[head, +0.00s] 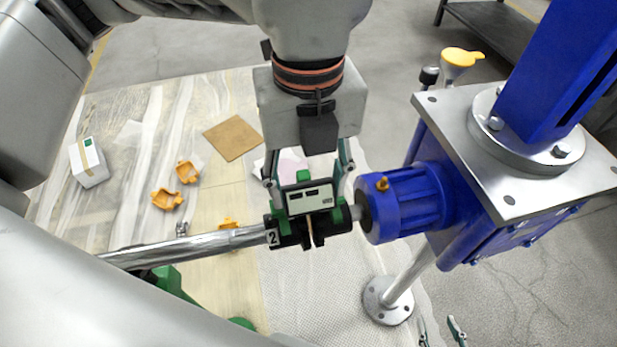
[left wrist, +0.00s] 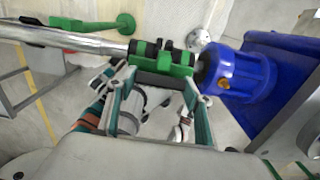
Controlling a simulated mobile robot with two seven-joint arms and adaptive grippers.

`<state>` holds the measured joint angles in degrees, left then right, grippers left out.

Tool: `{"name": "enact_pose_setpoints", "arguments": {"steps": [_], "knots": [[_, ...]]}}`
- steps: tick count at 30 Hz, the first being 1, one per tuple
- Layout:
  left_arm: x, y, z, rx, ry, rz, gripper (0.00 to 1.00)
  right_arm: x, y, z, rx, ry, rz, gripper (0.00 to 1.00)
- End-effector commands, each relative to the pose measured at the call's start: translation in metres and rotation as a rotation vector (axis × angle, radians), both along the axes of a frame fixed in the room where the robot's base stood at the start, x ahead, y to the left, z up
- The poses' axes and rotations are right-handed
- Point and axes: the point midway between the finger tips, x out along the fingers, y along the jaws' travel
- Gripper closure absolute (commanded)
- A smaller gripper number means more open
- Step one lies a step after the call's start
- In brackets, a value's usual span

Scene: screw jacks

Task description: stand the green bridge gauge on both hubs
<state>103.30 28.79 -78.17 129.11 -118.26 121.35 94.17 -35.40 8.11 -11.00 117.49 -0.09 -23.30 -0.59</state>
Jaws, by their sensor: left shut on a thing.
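My left gripper (head: 310,182) is shut on the green bridge gauge (head: 304,177), which has a pale face with dark windows. The gauge is over the joint between two black hubs, the left one (head: 284,236) beside a tag "2" and the right one (head: 341,222). It overlaps both hubs in the head view; whether its feet touch them I cannot tell. In the left wrist view the green gauge (left wrist: 178,70) lies between my fingertips, in front of the hubs. My right gripper (head: 441,331) shows only two separated fingertips at the bottom edge, open and seemingly empty.
A silver shaft (head: 190,250) runs left from the hubs. A blue gearbox (head: 405,205) with a steel top plate stands close on the right. Orange parts (head: 167,199), a white box (head: 88,162) and cardboard (head: 232,138) lie on the sheeted floor.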

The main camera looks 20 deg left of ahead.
Motion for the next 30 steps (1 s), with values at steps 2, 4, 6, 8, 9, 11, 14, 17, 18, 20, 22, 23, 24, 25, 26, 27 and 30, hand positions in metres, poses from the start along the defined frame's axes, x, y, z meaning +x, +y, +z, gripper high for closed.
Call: {"name": "enact_pose_setpoints", "arguments": {"steps": [2,4,6,8,9,11,14,17,18,20,22,23,24,25,26,27,30], "knots": [[0.0,0.0,0.001,-0.001,-0.001,0.0,0.81,0.0,0.0,0.0,0.0,-0.001,0.0,0.6],[0.0,0.0,0.0,-0.001,-0.001,0.0,0.81,0.0,0.0,0.0,0.001,-0.001,0.0,0.6],[0.0,0.0,-0.001,-0.001,-0.001,0.0,0.81,-0.001,0.0,-0.001,0.002,0.0,-0.001,0.6],[0.0,0.0,-0.002,-0.001,-0.001,-0.001,0.81,-0.001,0.0,-0.001,0.002,0.001,0.0,0.6],[0.0,0.0,-0.002,-0.001,-0.001,0.0,0.81,-0.001,0.0,-0.001,0.002,0.001,0.0,0.6],[0.0,0.0,-0.002,-0.001,-0.001,0.0,0.81,-0.001,0.0,-0.001,0.002,0.001,0.0,0.6],[0.0,0.0,-0.001,-0.001,-0.001,0.0,0.81,-0.001,0.0,-0.001,0.003,0.001,-0.001,0.6],[0.0,0.0,-0.002,-0.001,-0.001,0.0,0.81,-0.001,0.0,-0.002,0.003,0.002,-0.001,0.6],[0.0,0.0,-0.002,-0.001,-0.001,0.0,0.81,-0.002,0.0,-0.002,0.002,0.003,-0.001,0.6],[0.0,0.0,-0.003,-0.001,-0.001,0.0,0.81,-0.002,0.0,-0.003,0.002,0.004,-0.001,0.6],[0.0,0.0,-0.004,-0.001,-0.001,0.0,0.81,-0.003,0.0,-0.005,0.002,0.006,-0.001,0.6],[0.0,0.0,-0.005,-0.001,-0.001,0.0,0.81,-0.003,0.0,-0.005,0.002,0.007,0.0,0.6],[0.0,0.0,-0.006,-0.001,0.0,0.0,0.81,-0.003,0.0,-0.006,0.002,0.008,-0.001,0.6],[0.0,0.0,-0.006,-0.001,0.0,0.0,0.81,-0.004,0.0,-0.007,0.002,0.009,-0.001,0.6],[0.0,0.0,-0.007,-0.001,-0.001,0.0,0.81,-0.004,0.0,-0.007,0.002,0.01,-0.001,0.6],[0.0,0.0,-0.008,-0.001,-0.001,0.0,0.81,-0.004,0.0,-0.008,0.002,0.011,-0.001,0.6],[0.0,0.0,-0.009,-0.001,-0.001,0.0,0.81,-0.005,0.0,-0.009,0.002,0.013,0.0,0.6]]}}
